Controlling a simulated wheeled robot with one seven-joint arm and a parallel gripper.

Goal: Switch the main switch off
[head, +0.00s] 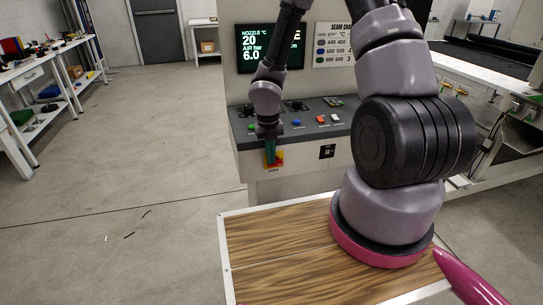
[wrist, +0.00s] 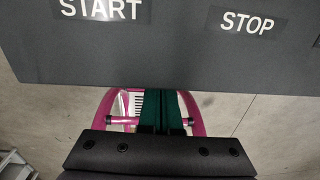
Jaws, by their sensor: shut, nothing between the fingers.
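The main switch (head: 279,157) is a red and yellow fitting on the front face of the grey console (head: 297,176), below the sloped button panel. My gripper (head: 271,161) is at the switch, its teal fingers pointing down and covering part of it in the head view. Whether they touch it, and the handle's position, I cannot tell. In the wrist view my gripper (wrist: 162,92) has its dark green fingers together with nothing between them. Their tips are at the edge of the dark panel (wrist: 180,52) with START and STOP labels. The switch is not visible there.
The button panel carries a blue button (head: 296,122), a red button (head: 320,118) and a green one (head: 251,127). A small black plate (head: 327,151) is on the console front, right of the switch. A lit screen (head: 254,47) stands above. Floor to the left is open.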

